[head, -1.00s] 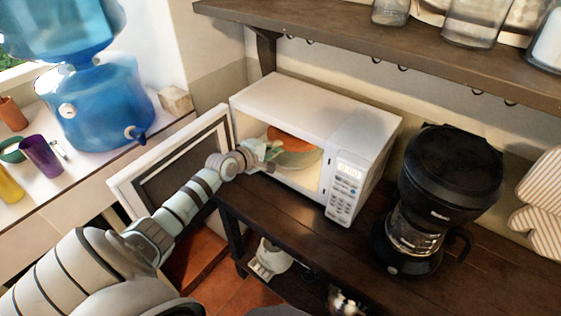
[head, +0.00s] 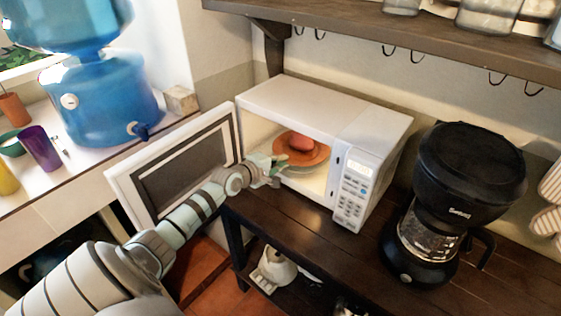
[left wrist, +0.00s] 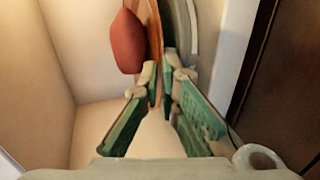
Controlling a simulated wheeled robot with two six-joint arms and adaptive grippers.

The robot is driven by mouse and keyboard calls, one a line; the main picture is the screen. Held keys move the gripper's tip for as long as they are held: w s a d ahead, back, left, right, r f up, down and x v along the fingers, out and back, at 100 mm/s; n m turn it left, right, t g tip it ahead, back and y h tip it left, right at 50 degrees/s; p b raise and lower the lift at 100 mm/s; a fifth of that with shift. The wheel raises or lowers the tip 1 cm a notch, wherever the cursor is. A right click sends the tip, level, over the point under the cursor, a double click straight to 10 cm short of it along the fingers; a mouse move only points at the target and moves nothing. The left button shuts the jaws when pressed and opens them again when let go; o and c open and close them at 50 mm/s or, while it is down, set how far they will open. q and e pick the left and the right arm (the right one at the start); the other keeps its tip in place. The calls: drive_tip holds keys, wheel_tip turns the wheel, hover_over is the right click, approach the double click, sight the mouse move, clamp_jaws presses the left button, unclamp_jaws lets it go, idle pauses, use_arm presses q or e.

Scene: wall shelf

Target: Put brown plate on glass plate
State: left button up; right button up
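The brown plate (head: 317,154), with a red rounded item (head: 302,143) on it, is inside the open microwave. It looks nearly level over the glass plate (head: 306,171), whose pale rim shows beneath it; whether they touch fully is unclear. My left gripper (head: 277,168) reaches in through the microwave's opening at the plate's near left edge. In the left wrist view, the fingertips (left wrist: 159,76) are close together on either side of the brown plate's rim (left wrist: 154,25). The red item (left wrist: 127,42) and the grey glass plate rim (left wrist: 180,30) also show there. My right gripper is out of view.
The white microwave (head: 300,105) stands on a dark wooden counter, its door (head: 170,170) swung open to the left beside my arm. A black coffee maker (head: 465,175) stands to the right. A wooden shelf (head: 440,45) with hooks is above. Counter is bare between microwave and coffee maker.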

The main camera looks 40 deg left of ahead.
use_arm(q)
drive_tip(key=o, duration=0.3)
drive_tip(key=shift+s+f, duration=0.25)
drive_tip(key=shift+f, duration=0.3)
drive_tip(key=shift+o, duration=0.2)
drive_tip(key=shift+w+f, duration=0.1)
drive_tip(key=shift+f, duration=0.05)
drive_tip(key=shift+a, duration=0.1)
drive_tip(key=shift+w+r, duration=0.1)
drive_tip(key=shift+r, duration=0.2)
drive_tip(key=r+p+v, duration=0.1)
drive_tip(key=p+v, duration=1)
drive_tip(key=shift+s, duration=0.25)
